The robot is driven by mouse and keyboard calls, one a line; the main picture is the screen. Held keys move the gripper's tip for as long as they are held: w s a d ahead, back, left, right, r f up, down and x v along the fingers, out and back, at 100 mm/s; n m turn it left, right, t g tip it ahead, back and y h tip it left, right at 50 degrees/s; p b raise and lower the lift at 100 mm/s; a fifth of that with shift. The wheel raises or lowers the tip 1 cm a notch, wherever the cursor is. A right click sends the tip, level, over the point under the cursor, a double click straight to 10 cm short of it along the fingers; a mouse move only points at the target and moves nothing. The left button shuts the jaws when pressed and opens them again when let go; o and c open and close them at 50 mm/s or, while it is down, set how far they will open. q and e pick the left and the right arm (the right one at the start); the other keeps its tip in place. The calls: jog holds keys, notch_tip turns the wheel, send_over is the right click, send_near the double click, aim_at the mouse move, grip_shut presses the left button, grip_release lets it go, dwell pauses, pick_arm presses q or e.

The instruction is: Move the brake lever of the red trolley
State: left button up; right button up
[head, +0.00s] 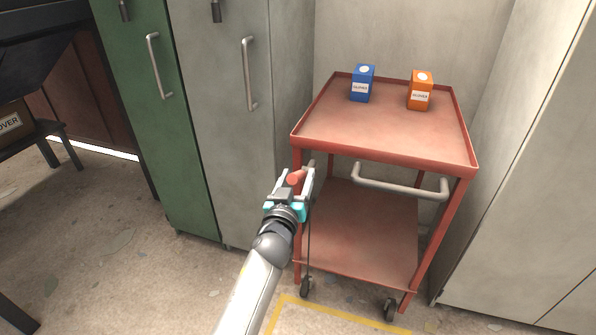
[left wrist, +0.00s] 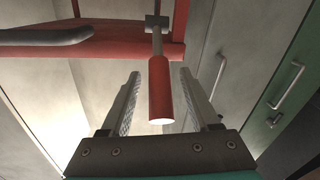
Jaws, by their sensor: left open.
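The red trolley (head: 385,132) stands between the lockers and a pale panel, with a top tray and a lower shelf. Its brake lever has a red grip (head: 296,177) at the trolley's front left post; in the left wrist view the red grip (left wrist: 160,92) hangs on a grey rod from a small dark block. My left gripper (head: 302,176) is open, with its fingers on either side of the red grip. In the left wrist view gaps show between the grip and both fingers (left wrist: 158,98). My right gripper is not in view.
A blue box (head: 362,84) and an orange box (head: 420,91) stand on the top tray. A grey handle bar (head: 400,184) runs along the trolley's front. Grey (head: 215,120) and green lockers (head: 150,110) stand left. Yellow tape (head: 335,313) marks the floor in front.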

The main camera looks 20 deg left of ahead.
pick_arm(q)
jog(key=shift+c, duration=0.2)
grip_shut()
dwell(0.4)
jog(key=shift+r, duration=0.1)
dwell(0.9)
